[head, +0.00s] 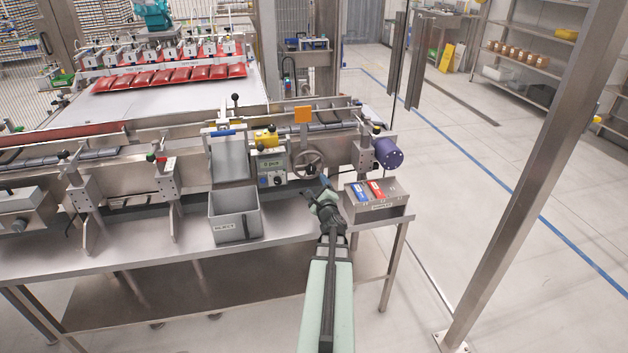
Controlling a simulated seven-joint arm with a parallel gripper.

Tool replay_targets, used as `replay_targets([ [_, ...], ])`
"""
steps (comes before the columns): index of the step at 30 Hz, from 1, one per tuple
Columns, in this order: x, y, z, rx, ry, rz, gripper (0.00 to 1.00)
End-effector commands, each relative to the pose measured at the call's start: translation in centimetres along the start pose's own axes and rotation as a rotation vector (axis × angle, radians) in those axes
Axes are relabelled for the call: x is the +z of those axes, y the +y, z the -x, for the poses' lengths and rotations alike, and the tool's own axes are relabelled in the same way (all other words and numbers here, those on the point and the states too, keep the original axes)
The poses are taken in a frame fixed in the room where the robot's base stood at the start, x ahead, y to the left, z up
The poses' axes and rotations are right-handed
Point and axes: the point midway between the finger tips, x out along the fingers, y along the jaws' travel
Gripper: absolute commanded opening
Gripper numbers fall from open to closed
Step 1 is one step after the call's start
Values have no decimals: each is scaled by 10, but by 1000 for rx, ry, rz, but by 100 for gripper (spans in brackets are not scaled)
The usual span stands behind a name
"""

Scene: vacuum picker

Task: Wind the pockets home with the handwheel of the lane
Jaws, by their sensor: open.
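The grey handwheel (308,163) is on the front of the lane (340,155), right of a small control box (270,166). Dark grey pockets (338,118) show along the lane behind the handwheel, partly hidden by the rails and an orange plate (302,114). My gripper (315,188) is open, in front of and slightly below the handwheel. It appears apart from the wheel, though the exact gap is hard to tell. Nothing shows between its fingers.
A grey reject bin (234,226) stands on the bench left of my arm. A small box (384,208) with blue and red packets stands to the right. A purple cylinder (389,153) juts from the lane's right end. Red pouches (190,75) hang at the back.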

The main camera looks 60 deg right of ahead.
Motion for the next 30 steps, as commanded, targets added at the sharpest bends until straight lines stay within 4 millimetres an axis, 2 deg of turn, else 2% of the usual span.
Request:
replay_targets([
  [1,1,0,12,0,1,0,72],
  [3,1,0,20,0,0,0,72],
  [8,0,0,28,0,0,0,72],
  [25,0,0,27,1,-1,2,72],
  [30,12,-4,18,26,3,42,72],
])
